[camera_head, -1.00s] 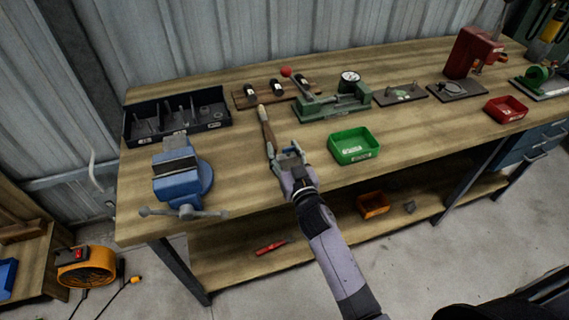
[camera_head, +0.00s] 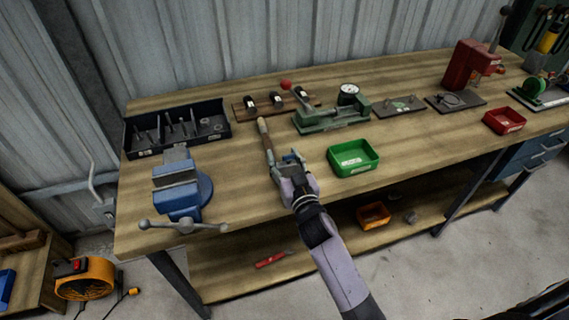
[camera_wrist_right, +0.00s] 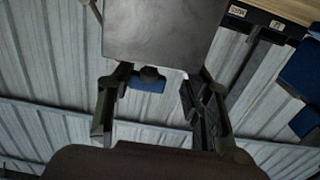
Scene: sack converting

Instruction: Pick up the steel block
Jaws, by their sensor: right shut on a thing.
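My right gripper (camera_head: 290,160) is above the front part of the workbench (camera_head: 232,195), left of the green bin. In the right wrist view its two fingers (camera_wrist_right: 158,88) flank a flat, plain grey face, the steel block (camera_wrist_right: 160,28), and are shut on it. The block fills the upper middle of that view, and its far end is cut off by the frame. In the head view the block is hard to make out beside the gripper. My left gripper is not in view.
A wooden-handled tool (camera_head: 264,135) lies just left of the gripper. A blue vise (camera_head: 180,190) stands at the left front, with a black divided tray (camera_head: 140,152) behind it. A green bin (camera_head: 353,157) is to the right, and a green lever fixture (camera_head: 330,117) behind.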

